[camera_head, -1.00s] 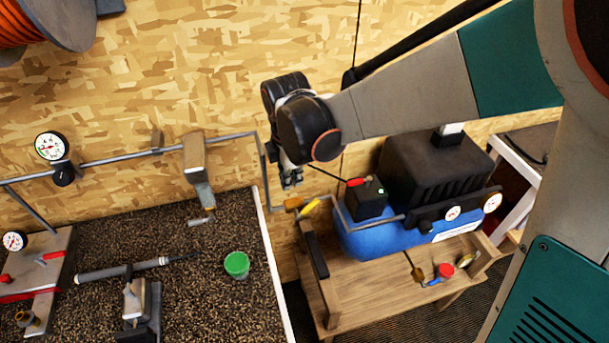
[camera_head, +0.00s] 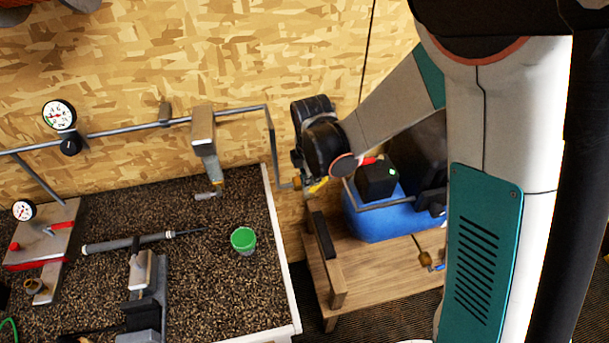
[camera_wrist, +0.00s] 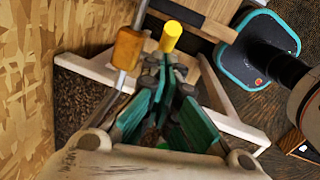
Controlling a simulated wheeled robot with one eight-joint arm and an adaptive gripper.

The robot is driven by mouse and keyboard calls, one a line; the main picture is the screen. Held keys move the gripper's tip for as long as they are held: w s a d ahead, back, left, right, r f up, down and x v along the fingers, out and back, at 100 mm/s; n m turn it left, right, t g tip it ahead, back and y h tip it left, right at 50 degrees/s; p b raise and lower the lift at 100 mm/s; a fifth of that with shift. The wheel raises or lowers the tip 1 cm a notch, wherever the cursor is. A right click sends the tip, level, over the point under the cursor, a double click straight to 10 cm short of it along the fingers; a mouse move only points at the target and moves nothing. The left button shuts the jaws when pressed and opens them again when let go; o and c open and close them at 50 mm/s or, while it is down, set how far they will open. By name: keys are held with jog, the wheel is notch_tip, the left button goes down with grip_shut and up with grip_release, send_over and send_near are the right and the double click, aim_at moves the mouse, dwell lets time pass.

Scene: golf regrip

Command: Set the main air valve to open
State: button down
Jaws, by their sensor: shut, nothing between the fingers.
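The main air valve shows as a brass body (camera_head: 297,182) with a yellow handle (camera_head: 318,185), at the lower end of the grey pipe by the bench corner. In the wrist view the orange-brown brass body (camera_wrist: 128,48) is left of centre and the yellow handle (camera_wrist: 171,37) is just right of it. My gripper (camera_wrist: 168,66) is shut and empty, its fingertips close to the lower end of the yellow handle. I cannot tell whether they touch. In the head view my black wrist hides most of the gripper and part of the valve.
A blue compressor tank (camera_head: 375,222) with a black box (camera_head: 376,180) stands on a wooden table (camera_head: 370,275), right of the valve. The granular-topped bench (camera_head: 205,290) holds a green cup (camera_head: 243,240) and tools. The grey pipe (camera_head: 230,112) runs along the chipboard wall.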

aim_at(325, 180)
jog(key=shift+d+f, duration=0.1)
jog(key=shift+d, duration=0.05)
dwell(0.3)
jog(key=shift+w+d+y, duration=0.1)
jog(key=shift+d+y, duration=0.1)
jog(key=shift+y, duration=0.2)
jog(key=shift+w+d+f+y+b, duration=0.15)
jog(key=shift+d+y+b, duration=0.2)
jog(key=shift+b, duration=0.25)
jog(key=shift+d+f+y+b, duration=0.15)
jog(key=shift+d+y+b, duration=0.15)
jog(key=shift+y+b, duration=0.15)
jog(key=y+b, duration=0.1)
jog(key=d+f+y+b, duration=0.1)
jog(key=d+g+y+b, duration=0.1)
jog(key=shift+w+f+m, duration=0.15)
jog(key=shift+w+m, duration=0.1)
jog(key=shift+m, duration=0.05)
jog(key=shift+w+d+f+b, duration=0.1)
jog(key=shift+d+f+b, duration=0.7)
jog(key=shift+b, duration=0.5)
jog(key=shift+d, duration=0.15)
